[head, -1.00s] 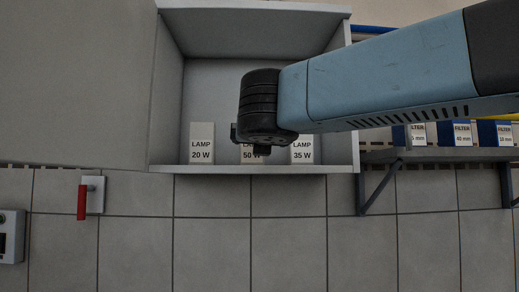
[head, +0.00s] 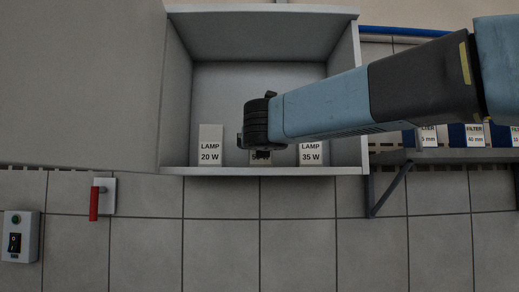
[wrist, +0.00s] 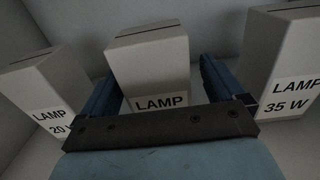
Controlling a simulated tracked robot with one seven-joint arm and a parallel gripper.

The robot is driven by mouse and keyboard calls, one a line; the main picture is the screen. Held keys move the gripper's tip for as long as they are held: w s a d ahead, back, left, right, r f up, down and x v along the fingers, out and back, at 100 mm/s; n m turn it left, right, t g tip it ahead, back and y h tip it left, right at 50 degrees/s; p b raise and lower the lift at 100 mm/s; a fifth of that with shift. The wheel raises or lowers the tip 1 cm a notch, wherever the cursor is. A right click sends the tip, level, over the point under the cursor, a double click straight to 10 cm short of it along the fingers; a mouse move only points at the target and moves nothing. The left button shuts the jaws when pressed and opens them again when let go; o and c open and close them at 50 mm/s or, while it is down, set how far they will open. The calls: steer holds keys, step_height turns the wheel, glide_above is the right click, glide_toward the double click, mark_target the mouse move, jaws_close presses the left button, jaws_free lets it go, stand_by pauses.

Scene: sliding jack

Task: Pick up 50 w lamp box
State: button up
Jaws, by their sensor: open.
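The 50 W lamp box stands in the middle of the open cabinet, mostly hidden behind my gripper in the head view. In the wrist view the middle lamp box (wrist: 150,68) stands upright between my gripper's two blue fingers; its "LAMP" label shows and the wattage is hidden by the gripper's dark bar. My gripper (wrist: 160,88) is open, with one finger on each side of the box. A gap shows on the right; I cannot tell whether the left finger touches.
The 20 W lamp box (head: 210,146) stands to the left and the 35 W lamp box (head: 311,153) to the right, both close to the fingers. Cabinet side walls and a front ledge (head: 230,171) bound the space. Filter boxes (head: 475,135) stand on a shelf at the right.

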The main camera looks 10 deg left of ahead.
steer(key=shift+x, duration=1.6)
steer(key=shift+a, duration=0.1)
steer(key=shift+c, duration=0.4)
steer(key=c, duration=1.1)
